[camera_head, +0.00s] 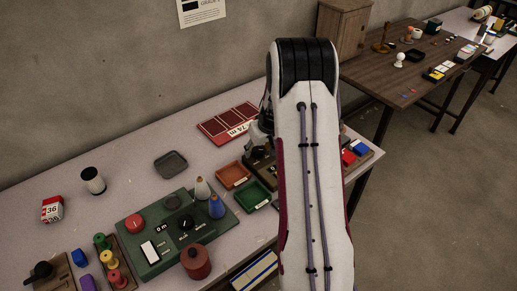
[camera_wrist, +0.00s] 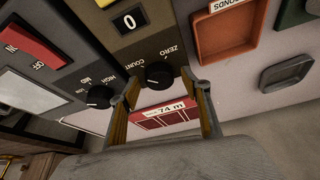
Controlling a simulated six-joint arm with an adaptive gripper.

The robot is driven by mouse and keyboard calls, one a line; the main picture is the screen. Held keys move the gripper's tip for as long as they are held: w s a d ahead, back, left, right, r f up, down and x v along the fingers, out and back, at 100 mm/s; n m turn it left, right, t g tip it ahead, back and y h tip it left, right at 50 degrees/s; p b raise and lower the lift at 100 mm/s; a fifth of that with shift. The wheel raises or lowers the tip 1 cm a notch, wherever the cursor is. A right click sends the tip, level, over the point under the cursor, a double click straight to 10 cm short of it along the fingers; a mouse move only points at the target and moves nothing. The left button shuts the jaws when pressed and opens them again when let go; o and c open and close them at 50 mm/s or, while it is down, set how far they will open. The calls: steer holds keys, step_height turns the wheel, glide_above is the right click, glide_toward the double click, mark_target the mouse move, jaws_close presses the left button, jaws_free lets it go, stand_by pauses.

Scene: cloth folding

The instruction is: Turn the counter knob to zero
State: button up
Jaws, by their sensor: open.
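The counter knob (camera_wrist: 158,74) is a round black knob on a dark panel in the wrist view. The labels ZERO and COUNT are printed beside it. A small display (camera_wrist: 129,20) on the same panel reads 0. My gripper (camera_wrist: 157,84) is open, with one finger on each side of the knob in that view. I cannot tell whether either finger touches it, nor clearly where its pointer faces. In the head view my arm hides most of the panel (camera_head: 261,171) and the gripper.
A second black knob (camera_wrist: 99,96) marked HIGH and MID sits left of the counter knob, near my left finger. A red OFF switch (camera_wrist: 36,42) is farther left. An orange tray (camera_wrist: 224,32) and a grey tray (camera_wrist: 286,72) lie right. A green control box (camera_head: 150,240) stands nearby.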

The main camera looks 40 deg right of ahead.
steer(key=shift+f, duration=0.1)
steer(key=c, duration=1.1)
